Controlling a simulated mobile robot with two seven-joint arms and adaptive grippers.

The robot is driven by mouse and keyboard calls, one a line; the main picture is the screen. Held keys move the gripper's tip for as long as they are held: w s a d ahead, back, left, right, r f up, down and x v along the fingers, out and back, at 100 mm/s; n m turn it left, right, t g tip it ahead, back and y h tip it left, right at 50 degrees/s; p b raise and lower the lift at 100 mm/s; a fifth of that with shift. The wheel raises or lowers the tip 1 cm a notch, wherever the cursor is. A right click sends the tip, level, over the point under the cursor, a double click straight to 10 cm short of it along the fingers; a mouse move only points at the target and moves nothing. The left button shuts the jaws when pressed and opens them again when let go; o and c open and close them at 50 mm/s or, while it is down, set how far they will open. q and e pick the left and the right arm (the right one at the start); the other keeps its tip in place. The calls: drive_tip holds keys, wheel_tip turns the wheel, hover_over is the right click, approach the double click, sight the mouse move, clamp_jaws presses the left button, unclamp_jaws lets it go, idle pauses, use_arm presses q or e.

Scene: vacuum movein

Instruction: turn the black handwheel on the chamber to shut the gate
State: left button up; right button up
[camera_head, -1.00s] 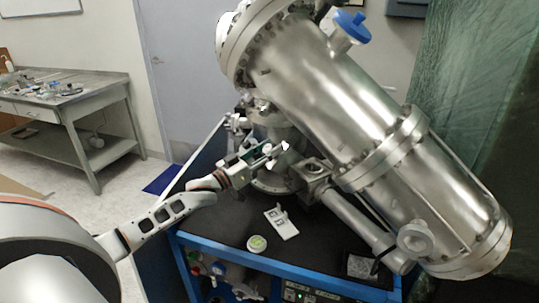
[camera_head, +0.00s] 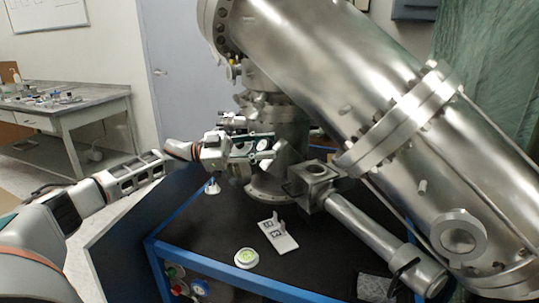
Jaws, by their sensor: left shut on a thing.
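The large silver chamber (camera_head: 340,75) slants from upper left to lower right. I cannot make out the black handwheel for certain. A small black curved part (camera_head: 403,268) shows near the end of the thin metal tube at lower right, but I cannot tell if it is a wheel. My left gripper (camera_head: 268,147) is at the middle of the view, in front of the chamber's upright column, with its fingers pointing right. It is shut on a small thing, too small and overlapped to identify. My right gripper is not in view.
A black-topped cart (camera_head: 210,235) with blue edges stands under the chamber. A white bracket (camera_head: 278,235) and a round white-and-green puck (camera_head: 247,258) lie on it. A square metal block (camera_head: 318,180) joins the thin tube (camera_head: 370,225). A workbench (camera_head: 62,110) stands at far left.

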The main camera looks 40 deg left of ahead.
use_arm(q)
drive_tip(key=shift+f+m+g+b, duration=0.3)
drive_tip(key=shift+m+g+b, duration=0.4)
drive_tip(key=shift+g, duration=0.1)
drive_tip(key=shift+h, duration=0.3)
drive_tip(key=shift+r+m+g, duration=0.3)
drive_tip(key=shift+m, duration=0.1)
drive_tip(key=o, duration=1.2)
drive_tip(key=shift+d, duration=0.15)
drive_tip(key=shift+c, duration=0.2)
drive_tip(key=v, duration=1.2)
